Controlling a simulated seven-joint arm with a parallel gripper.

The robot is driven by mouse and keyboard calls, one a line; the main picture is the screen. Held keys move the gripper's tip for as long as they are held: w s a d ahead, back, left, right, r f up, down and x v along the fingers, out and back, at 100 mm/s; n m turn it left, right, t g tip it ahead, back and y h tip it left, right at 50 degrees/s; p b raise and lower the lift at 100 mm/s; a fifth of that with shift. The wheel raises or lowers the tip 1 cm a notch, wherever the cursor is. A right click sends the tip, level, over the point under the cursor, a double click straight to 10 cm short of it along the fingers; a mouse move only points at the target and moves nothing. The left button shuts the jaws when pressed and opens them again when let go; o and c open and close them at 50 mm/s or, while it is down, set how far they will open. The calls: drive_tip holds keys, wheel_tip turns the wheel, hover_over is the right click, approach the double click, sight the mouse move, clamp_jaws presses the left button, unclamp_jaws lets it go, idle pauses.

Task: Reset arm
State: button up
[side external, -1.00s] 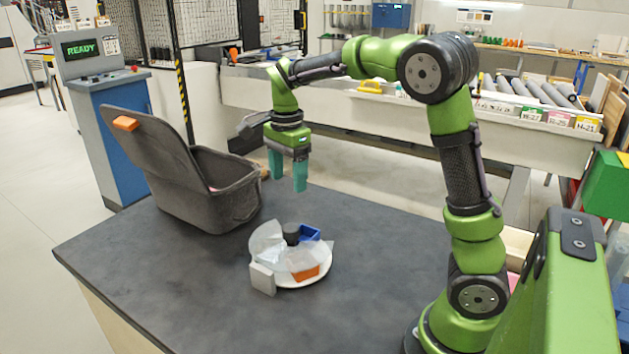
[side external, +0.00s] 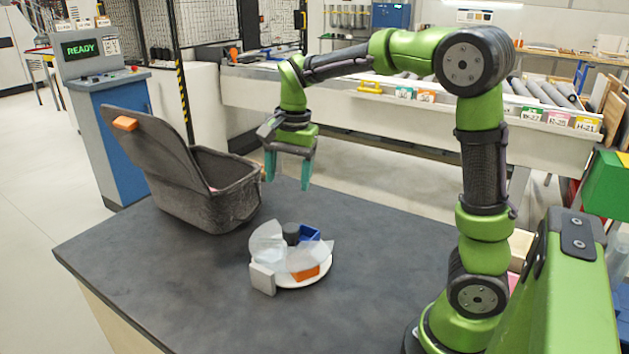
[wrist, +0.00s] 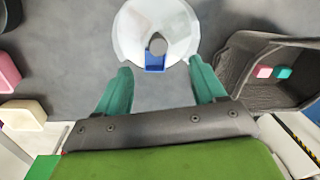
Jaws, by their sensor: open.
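My gripper (side external: 288,172) is open and empty, with teal fingers pointing down above the dark table (side external: 150,290). In the side view it hangs behind the round white tray and to the right of the grey bin. In the wrist view the two fingers of my gripper (wrist: 161,92) are spread apart with only table between them.
A round white tray (side external: 300,283) with a clear cover, blue and orange parts stands mid-table. An open grey bin (side external: 215,205) with its lid up holds pink and teal blocks (wrist: 284,72). Pink (wrist: 8,75) and cream (wrist: 24,114) blocks lie left in the wrist view.

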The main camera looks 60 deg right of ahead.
drive_tip(key=s+a+n+t, duration=0.3)
drive_tip(key=s+a+n, duration=0.2)
drive_tip(key=s, duration=0.2)
drive_tip(key=s+a+r+n+t+y, duration=0.1)
drive_tip(key=s+a+n+t, duration=0.2)
drive_tip(key=s+a+n, duration=0.2)
drive_tip(key=s+n, duration=0.1)
drive_tip(key=s, duration=0.2)
drive_tip(key=shift+r+y, duration=0.25)
drive_tip(key=shift+y, duration=0.05)
